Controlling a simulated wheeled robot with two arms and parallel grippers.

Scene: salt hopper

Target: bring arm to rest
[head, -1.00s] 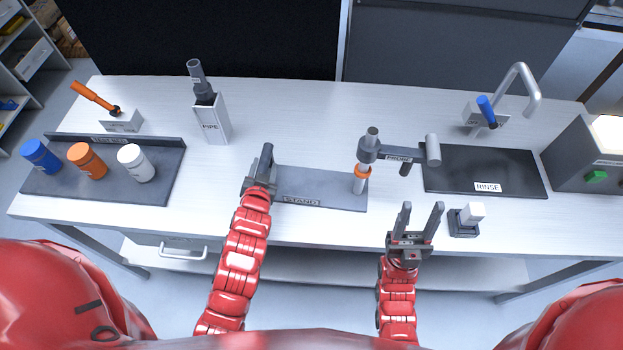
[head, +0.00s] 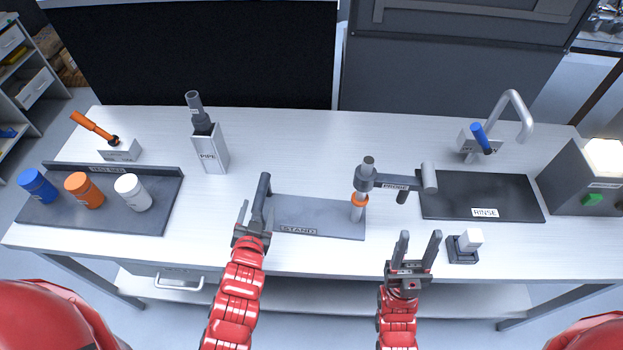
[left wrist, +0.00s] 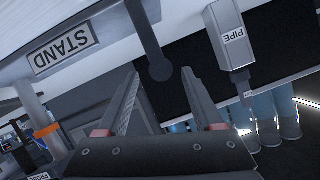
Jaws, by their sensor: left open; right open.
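My left gripper (head: 254,216) is open at the left end of the grey stand (head: 325,216), beside its dark upright post (head: 263,188). In the left wrist view its two fingers (left wrist: 160,95) are apart, with nothing seen between them but the post's rounded end (left wrist: 160,70) just beyond. I cannot tell whether a finger touches the post. My right gripper (head: 418,246) is open and empty, pointing forward over the table's front edge, left of a small white-topped block (head: 469,238).
A probe arm (head: 395,181) with an orange ring stands at the stand's right end. A rinse mat (head: 480,190) lies right of it. The pipe holder (head: 209,150) stands behind left. A tray (head: 150,217) with blue, orange and white jars is at left. The table between is clear.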

